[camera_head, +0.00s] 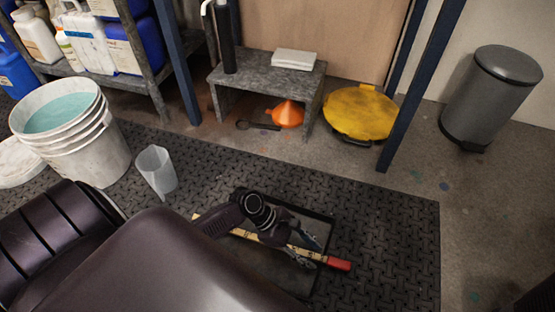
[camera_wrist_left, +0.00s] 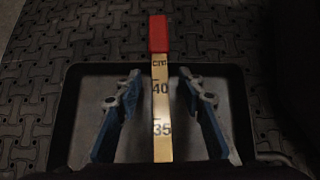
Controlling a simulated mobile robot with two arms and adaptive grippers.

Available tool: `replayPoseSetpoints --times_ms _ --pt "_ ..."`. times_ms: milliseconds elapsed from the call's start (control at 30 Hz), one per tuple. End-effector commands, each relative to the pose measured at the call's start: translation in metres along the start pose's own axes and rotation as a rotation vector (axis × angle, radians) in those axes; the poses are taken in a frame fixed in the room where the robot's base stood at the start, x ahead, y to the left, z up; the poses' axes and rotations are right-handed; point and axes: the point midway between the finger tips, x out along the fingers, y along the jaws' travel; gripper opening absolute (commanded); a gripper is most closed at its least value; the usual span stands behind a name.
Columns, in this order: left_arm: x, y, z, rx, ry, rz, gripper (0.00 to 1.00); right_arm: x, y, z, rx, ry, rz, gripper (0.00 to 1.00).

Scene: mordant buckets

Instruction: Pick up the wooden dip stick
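The wooden dip stick (camera_head: 334,263) is a flat, pale yellow stick with black marks and a red end. It lies across a shallow dark tray (camera_head: 288,277), its red end reaching past the rim. In the left wrist view the stick (camera_wrist_left: 161,100) runs upright through the middle, with "cm", 40 and 35 readable. My left gripper (camera_head: 305,249) is over the tray, open. In the wrist view its two blue-grey fingers (camera_wrist_left: 160,115) stand on either side of the stick, with gaps between. The stick's other end is partly hidden behind my arm. My right gripper is not in view.
The tray is on a black textured mat (camera_head: 392,228). A white bucket (camera_head: 95,145) with teal liquid and a clear jug (camera_head: 157,170) stand to the left. A grey bench (camera_head: 265,75), orange funnel (camera_head: 287,114), yellow lid (camera_head: 358,112) and bin (camera_head: 492,98) are farther back.

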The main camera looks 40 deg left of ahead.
Motion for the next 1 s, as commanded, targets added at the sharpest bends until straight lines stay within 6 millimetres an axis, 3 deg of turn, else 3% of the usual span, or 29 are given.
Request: replayPoseSetpoints --times_ms 133,467,1000 --pt "-0.0004 0.0001 0.0004 0.0 0.0 0.0 0.36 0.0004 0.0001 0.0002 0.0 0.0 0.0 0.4" --pt "-0.0005 0.0 0.0001 0.0 0.0 0.0 0.0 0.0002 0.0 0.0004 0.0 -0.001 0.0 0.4" --pt "-0.0079 0.0001 0.0072 0.0 0.0 0.0 0.0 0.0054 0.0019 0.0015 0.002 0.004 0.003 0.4"
